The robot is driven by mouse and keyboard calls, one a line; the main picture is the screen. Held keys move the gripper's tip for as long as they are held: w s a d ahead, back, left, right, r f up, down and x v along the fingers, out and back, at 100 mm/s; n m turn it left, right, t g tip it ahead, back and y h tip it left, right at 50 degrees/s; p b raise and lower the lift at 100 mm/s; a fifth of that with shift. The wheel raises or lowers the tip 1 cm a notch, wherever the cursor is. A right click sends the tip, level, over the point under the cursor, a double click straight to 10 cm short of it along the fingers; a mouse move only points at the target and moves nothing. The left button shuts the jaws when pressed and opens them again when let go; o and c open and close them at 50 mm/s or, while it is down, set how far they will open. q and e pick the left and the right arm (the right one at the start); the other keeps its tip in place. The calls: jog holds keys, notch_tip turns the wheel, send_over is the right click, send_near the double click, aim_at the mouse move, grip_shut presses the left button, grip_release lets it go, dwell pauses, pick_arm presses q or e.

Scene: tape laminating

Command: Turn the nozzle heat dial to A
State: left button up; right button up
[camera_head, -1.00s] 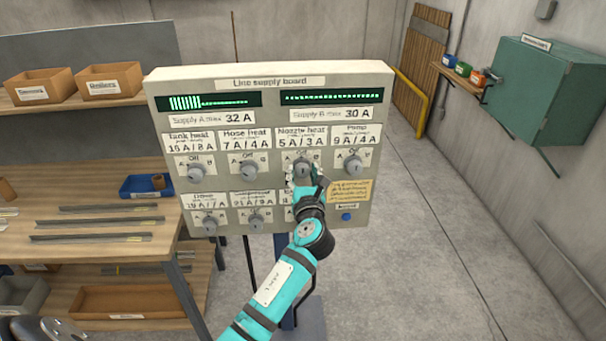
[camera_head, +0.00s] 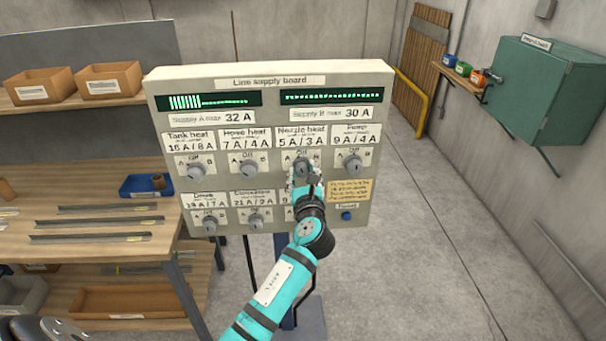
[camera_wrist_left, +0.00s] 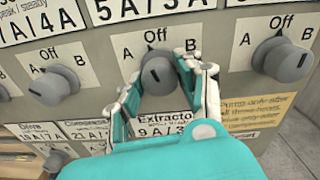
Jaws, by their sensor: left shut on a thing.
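The nozzle heat dial (camera_head: 303,169) is a grey knob under the "Nozzle heat 5A/3A" label on the line supply board (camera_head: 275,195). Its plate carries A on the left, Off at the top and B on the right. My left gripper (camera_head: 306,178) is at this dial, its fingers on either side of the knob. In the left wrist view the nozzle heat dial (camera_wrist_left: 158,74) sits between the teal and white fingers of the left gripper (camera_wrist_left: 160,85), and its ridge points up near Off. My right gripper is not in view.
Neighbouring dials are close by: hose heat (camera_head: 249,170) to the left and pump (camera_head: 353,167) to the right. A wooden workbench (camera_head: 90,250) stands left. The floor to the right is clear.

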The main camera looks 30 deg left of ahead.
pick_arm(q)
jog(key=n+b, duration=0.1)
jog(key=n, duration=0.4)
dwell(0.5)
jog(key=o, duration=1.1)
jog(key=shift+o, duration=0.2)
jog(key=shift+s+d, duration=0.1)
jog(key=v, duration=1.1)
jog(key=shift+s+d, duration=0.2)
jog(key=shift+s, duration=0.15)
jog(key=shift+r, duration=0.15)
